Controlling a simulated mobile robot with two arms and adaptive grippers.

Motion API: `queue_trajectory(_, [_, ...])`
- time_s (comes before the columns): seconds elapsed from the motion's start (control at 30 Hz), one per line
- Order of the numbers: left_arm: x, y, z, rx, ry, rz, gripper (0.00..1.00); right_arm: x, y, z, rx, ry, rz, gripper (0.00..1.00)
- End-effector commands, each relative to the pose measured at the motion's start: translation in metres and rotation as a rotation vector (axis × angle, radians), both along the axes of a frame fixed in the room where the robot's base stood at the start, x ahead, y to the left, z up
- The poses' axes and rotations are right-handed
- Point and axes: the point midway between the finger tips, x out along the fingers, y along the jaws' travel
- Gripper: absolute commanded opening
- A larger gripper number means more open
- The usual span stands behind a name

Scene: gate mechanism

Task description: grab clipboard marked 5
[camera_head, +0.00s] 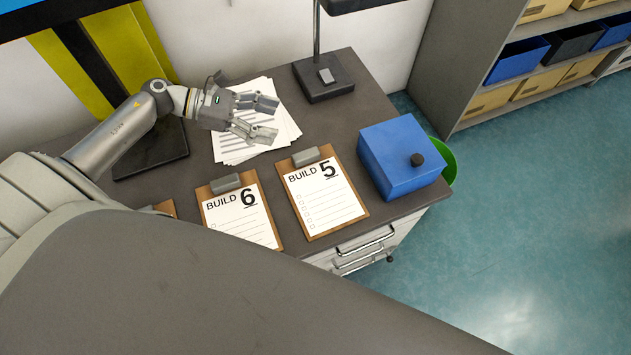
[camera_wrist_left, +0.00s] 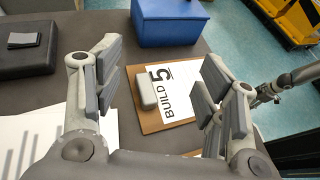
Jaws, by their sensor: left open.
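The clipboard marked 5 (camera_head: 322,196) lies flat on the grey desk, its sheet reading "BUILD 5" and a grey clip (camera_head: 305,156) at its top edge. It also shows in the left wrist view (camera_wrist_left: 150,123), between and beyond the fingers, partly covered by the right-hand finger. My left gripper (camera_head: 258,118) is open and empty, above the loose papers behind the clipboard's clip end. Its fingers also show in the left wrist view (camera_wrist_left: 155,75), apart from the clipboard.
The clipboard marked 6 (camera_head: 240,213) lies just left of it. A blue box with a black knob (camera_head: 398,165) stands to its right. Loose papers (camera_head: 232,147) and a lamp base (camera_head: 323,80) are behind. Drawers (camera_head: 365,250) are under the desk's front edge.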

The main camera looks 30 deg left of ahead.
Motion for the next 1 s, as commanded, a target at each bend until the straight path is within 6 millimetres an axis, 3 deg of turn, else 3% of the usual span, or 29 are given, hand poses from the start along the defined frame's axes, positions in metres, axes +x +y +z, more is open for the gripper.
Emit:
queue_trajectory(0.03, [0.000, 0.000, -0.031, 0.000, 0.000, 0.000, 0.65, -0.002, -0.001, -0.031, -0.002, 0.004, 0.000, 0.48])
queue_trajectory(0.1, [0.000, 0.000, -0.051, 0.000, 0.000, -0.001, 0.65, -0.002, -0.002, -0.051, -0.002, 0.004, 0.000, 0.48])
queue_trajectory(0.33, [0.000, 0.000, -0.094, 0.000, 0.000, 0.000, 0.65, 0.005, -0.002, -0.094, -0.003, -0.006, 0.000, 0.48])
queue_trajectory(0.53, [0.002, -0.004, -0.104, -0.002, 0.000, -0.001, 0.65, 0.006, -0.005, -0.102, -0.006, -0.007, 0.000, 0.48])
queue_trajectory(0.8, [0.019, -0.038, -0.117, -0.004, -0.001, -0.001, 0.65, 0.006, -0.005, -0.093, -0.005, -0.009, 0.001, 0.48])
queue_trajectory(1.0, [0.025, -0.050, -0.123, -0.003, 0.000, 0.002, 0.65, 0.007, -0.005, -0.090, -0.005, -0.009, 0.001, 0.48])
